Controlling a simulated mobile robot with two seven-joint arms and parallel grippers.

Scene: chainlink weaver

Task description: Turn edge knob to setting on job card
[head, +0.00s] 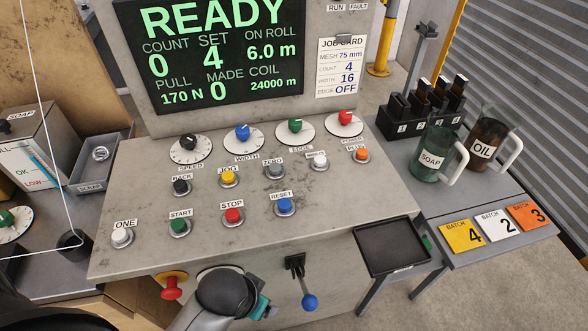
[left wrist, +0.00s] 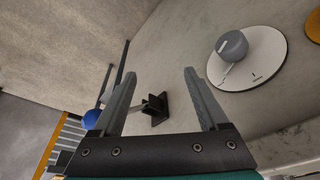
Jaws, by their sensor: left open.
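The edge knob (head: 295,126) is green on a white dial in the upper row of the grey console, with an EDGE label below it. Its pointer is too small to read. The job card (head: 341,68) reads EDGE OFF, with mesh 75 mm, count 4 and width 16. My left gripper is low in front of the console, well below the edge knob; its fingers are hidden in the head view. In the left wrist view my left gripper (left wrist: 157,73) is open and empty, facing the console's lower front. My right gripper is not in view.
A blue-ended lever (head: 307,298) and a red button (head: 172,289) stick out from the console front. A grey knob (left wrist: 232,45) on a white dial is there too. Speed (head: 189,142), width (head: 242,132) and red power (head: 345,117) knobs flank the edge knob.

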